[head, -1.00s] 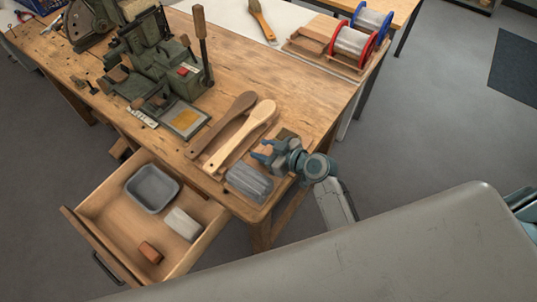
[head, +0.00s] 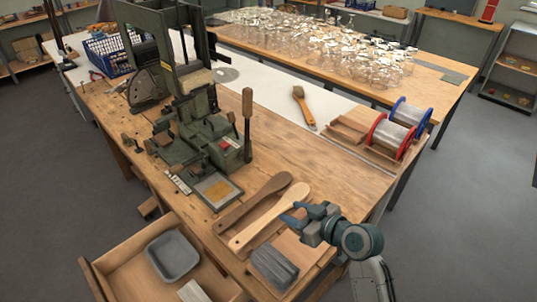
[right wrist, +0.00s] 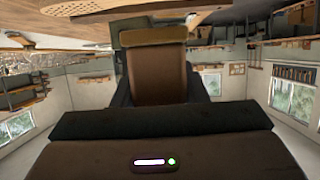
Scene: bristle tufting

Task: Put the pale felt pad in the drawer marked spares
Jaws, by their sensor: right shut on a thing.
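My right gripper (head: 303,218) is above the front right corner of the bench, beside the paddles and the grey bundle. It is shut on a flat slab (right wrist: 158,80), which looks brown in shadow with a lit tan edge in the right wrist view. This looks like the felt pad, but its colour is hard to judge. In the head view the gripper hides most of it. An open wooden drawer (head: 128,247) is at the lower left, partly cut off by the frame; I see no readable mark on it. My left gripper is not in view.
The drawer holds a grey tray (head: 173,257) and a pale block (head: 194,291). A ribbed grey bundle (head: 273,268) and wooden paddles (head: 270,217) lie near the gripper. A green machine (head: 208,135) stands behind. Wire spools (head: 390,134) stand at the bench's far right.

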